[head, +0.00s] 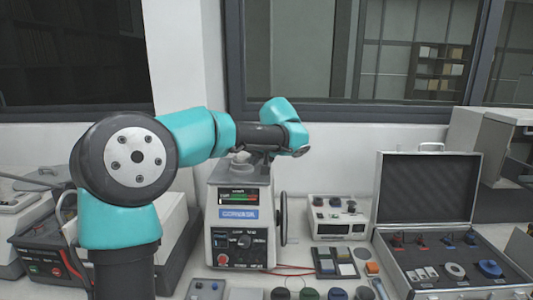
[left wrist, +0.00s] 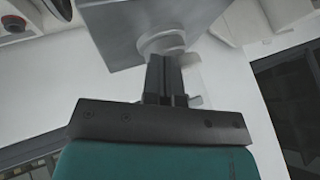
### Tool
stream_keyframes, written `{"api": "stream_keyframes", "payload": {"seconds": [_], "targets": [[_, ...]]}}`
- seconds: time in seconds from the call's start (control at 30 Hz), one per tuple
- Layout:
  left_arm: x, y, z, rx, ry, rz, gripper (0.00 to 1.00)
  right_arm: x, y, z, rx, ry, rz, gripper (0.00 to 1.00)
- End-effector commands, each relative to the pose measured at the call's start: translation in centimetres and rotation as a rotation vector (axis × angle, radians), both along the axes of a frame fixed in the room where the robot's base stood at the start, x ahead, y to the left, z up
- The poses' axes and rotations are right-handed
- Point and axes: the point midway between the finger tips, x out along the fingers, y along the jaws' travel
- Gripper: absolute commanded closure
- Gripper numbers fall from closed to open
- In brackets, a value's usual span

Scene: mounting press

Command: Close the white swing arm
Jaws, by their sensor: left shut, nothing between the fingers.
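The mounting press (head: 240,225) is a light grey box with a small screen, a blue label, knobs and a red button. It stands upright in the middle of the head view. My left gripper (head: 260,157) is just above the press top, mostly hidden under my wrist. In the left wrist view, my left gripper (left wrist: 166,58) is shut and empty, its dark fingers against or very near a short grey cylinder (left wrist: 162,43) on the grey press top (left wrist: 120,30). A pale piece beside the fingers may be the white swing arm (left wrist: 193,82); its position is unclear. My right gripper is not in view.
A handwheel (head: 283,219) sits on the press's right side. An open case (head: 425,190) with coloured parts stands at the right. A small white instrument (head: 338,218) is between them. A dark red-trimmed power unit (head: 45,245) stands at the left. A window and wall are behind.

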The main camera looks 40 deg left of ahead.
Motion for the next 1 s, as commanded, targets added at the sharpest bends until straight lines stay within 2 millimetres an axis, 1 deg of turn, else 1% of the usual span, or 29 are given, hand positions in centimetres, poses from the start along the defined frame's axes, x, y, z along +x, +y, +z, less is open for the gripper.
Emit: {"api": "stream_keyframes", "payload": {"seconds": [0.13,0.4,0.83,1.0], "targets": [[-1.0,0.9,0.0,0.0,0.001,0.007,1.0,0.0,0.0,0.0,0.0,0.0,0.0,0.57],[-1.6,1.5,0.0,-0.001,0.0,0.009,1.0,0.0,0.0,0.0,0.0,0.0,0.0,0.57],[-1.7,1.6,-0.1,-0.001,0.003,0.014,1.0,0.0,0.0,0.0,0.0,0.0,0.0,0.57],[-1.4,0.8,-0.1,0.0,0.004,0.012,1.0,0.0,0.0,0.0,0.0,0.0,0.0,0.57]]}}
